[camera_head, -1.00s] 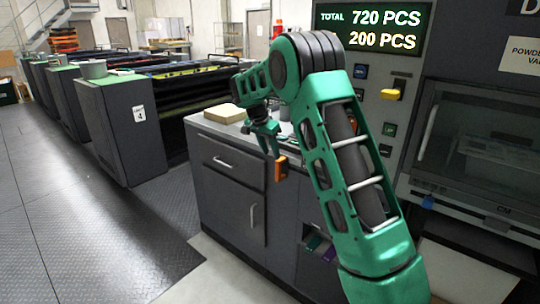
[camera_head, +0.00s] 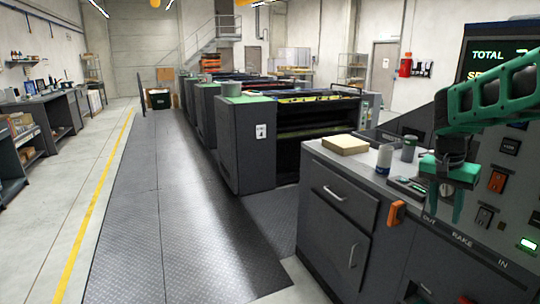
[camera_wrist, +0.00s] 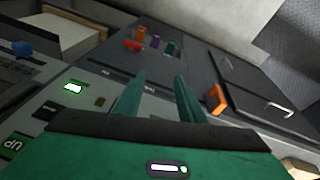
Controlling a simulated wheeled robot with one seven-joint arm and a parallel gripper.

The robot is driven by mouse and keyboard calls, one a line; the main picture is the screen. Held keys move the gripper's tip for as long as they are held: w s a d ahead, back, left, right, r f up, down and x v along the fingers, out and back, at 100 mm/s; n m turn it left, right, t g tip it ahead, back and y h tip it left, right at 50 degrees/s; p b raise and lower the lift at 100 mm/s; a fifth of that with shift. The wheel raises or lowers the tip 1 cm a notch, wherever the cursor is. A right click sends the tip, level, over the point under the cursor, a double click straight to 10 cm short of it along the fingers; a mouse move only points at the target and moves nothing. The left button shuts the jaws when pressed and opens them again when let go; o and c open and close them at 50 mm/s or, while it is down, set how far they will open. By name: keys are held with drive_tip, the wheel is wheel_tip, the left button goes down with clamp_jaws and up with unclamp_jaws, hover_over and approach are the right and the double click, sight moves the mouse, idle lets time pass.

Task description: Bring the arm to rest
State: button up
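My green arm enters from the right edge in the head view. My gripper (camera_head: 447,208) hangs fingers down in front of the grey console, near the right end of the cabinet top. In the wrist view my gripper's two green fingers (camera_wrist: 160,76) stand apart with nothing held between them. An orange piece (camera_head: 396,213) shows at the cabinet's front edge, left of the gripper; the wrist view has an orange piece (camera_wrist: 217,98) beside the right finger. I cannot tell whether the fingers touch anything.
The console has lit buttons and a display (camera_head: 497,62). Press units (camera_head: 245,145) stand behind. The left floor (camera_head: 150,225) is open.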

drive_tip(key=s+a+f+n+y, duration=0.1)
drive_tip(key=s+a, duration=0.1)
drive_tip(key=s, duration=0.8)
drive_tip(key=s+a+f+n+y, duration=0.1)
drive_tip(key=s+a+f, duration=0.1)
drive_tip(key=s, duration=0.9)
drive_tip(key=s+a+f+n+y, duration=0.1)
drive_tip(key=s+a+n, duration=0.1)
drive_tip(key=s, duration=0.8)
drive_tip(key=shift+s+a+f+g, duration=0.3)
drive_tip(key=shift+a+f, duration=0.05)
drive_tip(key=shift+f, duration=0.05)
drive_tip(key=shift+w, duration=0.1)
drive_tip(key=shift+w+f, duration=0.25)
drive_tip(key=shift+w, duration=0.25)
